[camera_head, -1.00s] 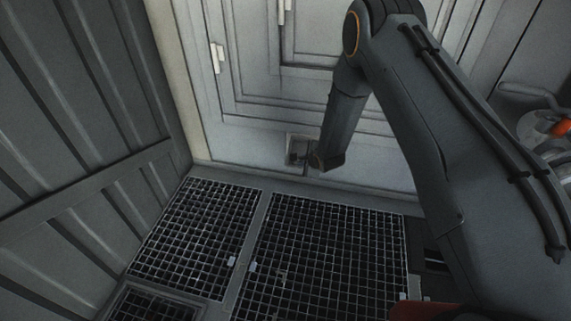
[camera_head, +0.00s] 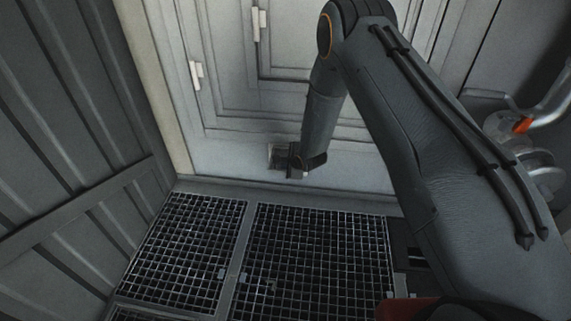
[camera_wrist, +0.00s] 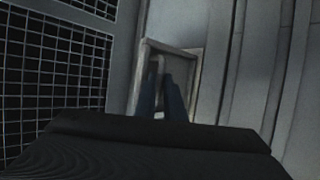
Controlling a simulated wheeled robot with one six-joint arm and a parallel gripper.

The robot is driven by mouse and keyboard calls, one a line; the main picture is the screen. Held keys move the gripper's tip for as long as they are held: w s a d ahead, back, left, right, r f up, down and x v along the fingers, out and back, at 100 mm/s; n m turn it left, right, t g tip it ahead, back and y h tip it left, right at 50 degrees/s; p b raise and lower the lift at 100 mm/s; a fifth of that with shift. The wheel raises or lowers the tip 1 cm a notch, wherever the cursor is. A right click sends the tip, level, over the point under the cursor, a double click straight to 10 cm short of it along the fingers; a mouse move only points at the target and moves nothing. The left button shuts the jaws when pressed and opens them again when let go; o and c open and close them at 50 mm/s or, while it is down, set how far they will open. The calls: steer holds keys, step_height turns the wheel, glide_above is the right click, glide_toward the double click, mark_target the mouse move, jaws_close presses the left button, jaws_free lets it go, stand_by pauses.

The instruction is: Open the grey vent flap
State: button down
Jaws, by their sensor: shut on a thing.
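The grey vent flap (camera_head: 274,153) is a small square plate low on the pale wall panel, just above the floor edge. My gripper (camera_head: 292,163) is right at it and covers its right part. In the wrist view the flap's raised square frame (camera_wrist: 194,66) surrounds my two dark fingers, which also show there as my gripper (camera_wrist: 161,97). The fingers are shut on a thin grey handle (camera_wrist: 158,66) inside the frame. Their lower ends are hidden by the dark gripper body. I cannot tell whether the flap stands ajar.
Dark floor gratings (camera_head: 315,260) lie below the wall. A ribbed dark wall (camera_head: 60,130) stands at the left. White hinges (camera_head: 196,74) sit on the panel. Metal pipework with an orange part (camera_head: 523,125) is at the right, behind my arm.

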steer(key=c, duration=1.9)
jaws_free()
steer(key=shift+w+d+r, duration=0.15)
steer(key=shift+w+r, duration=0.2)
steer(key=shift+w, duration=0.25)
steer(key=shift+o, duration=0.3)
steer(key=shift+s+f, duration=0.1)
steer(key=shift+s, duration=0.1)
steer(key=p+v, duration=0.2)
steer(key=v, duration=0.5)
steer(key=shift+s+r, duration=0.25)
